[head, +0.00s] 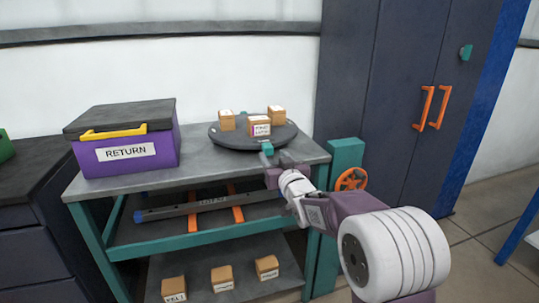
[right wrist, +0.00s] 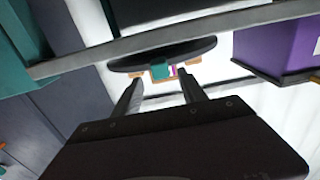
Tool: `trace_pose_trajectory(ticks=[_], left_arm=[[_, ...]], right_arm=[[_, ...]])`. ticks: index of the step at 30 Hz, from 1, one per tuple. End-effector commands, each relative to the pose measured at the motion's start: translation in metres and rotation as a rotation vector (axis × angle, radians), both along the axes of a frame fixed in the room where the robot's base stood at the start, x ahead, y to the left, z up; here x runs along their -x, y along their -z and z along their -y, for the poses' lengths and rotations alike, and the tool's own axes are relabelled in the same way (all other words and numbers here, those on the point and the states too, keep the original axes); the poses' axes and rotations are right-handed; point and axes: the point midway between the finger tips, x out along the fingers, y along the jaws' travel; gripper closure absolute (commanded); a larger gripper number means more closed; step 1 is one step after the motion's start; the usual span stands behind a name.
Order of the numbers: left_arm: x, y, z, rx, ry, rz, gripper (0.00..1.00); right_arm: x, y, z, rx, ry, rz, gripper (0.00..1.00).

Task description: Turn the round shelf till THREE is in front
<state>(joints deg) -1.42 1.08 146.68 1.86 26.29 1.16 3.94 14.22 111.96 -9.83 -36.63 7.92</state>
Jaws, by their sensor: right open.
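The round shelf (head: 222,139) is a dark disc on top of the grey table, at the middle of the head view. Several small tan boxes stand on it; the front box (head: 259,128) has a white label too small to read surely. A teal handle (head: 267,148) sticks out at the disc's front rim. My right gripper (head: 275,166) is open just in front of the handle. In the right wrist view, the teal handle (right wrist: 159,71) shows beyond the tips of the two spread fingers, below the disc's dark edge (right wrist: 150,57). My left gripper is out of view.
A purple RETURN box (head: 126,153) with a black lid stands left on the table (head: 200,170). Tan boxes (head: 222,278) lie on the lowest shelf. A teal post with an orange wheel (head: 351,180) stands right of the table, before a dark cabinet (head: 385,90).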

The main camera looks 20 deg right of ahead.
Motion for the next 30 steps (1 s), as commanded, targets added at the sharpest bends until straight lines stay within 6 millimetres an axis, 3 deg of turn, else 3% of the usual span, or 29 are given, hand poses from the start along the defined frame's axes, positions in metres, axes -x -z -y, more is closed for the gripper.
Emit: trace_pose_trajectory(ticks=[6,17,23,30], left_arm=[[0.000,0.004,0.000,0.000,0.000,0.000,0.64],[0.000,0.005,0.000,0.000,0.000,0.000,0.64],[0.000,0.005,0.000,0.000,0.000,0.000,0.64],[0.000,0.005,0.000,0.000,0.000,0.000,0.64]], right_arm=[[-0.037,0.001,-0.002,0.000,-0.001,0.000,0.51],[-0.047,0.000,-0.002,0.000,-0.001,-0.001,0.51],[-0.046,0.000,-0.002,0.000,-0.001,-0.001,1.00],[-0.046,0.000,-0.002,0.000,-0.001,-0.001,1.00]])
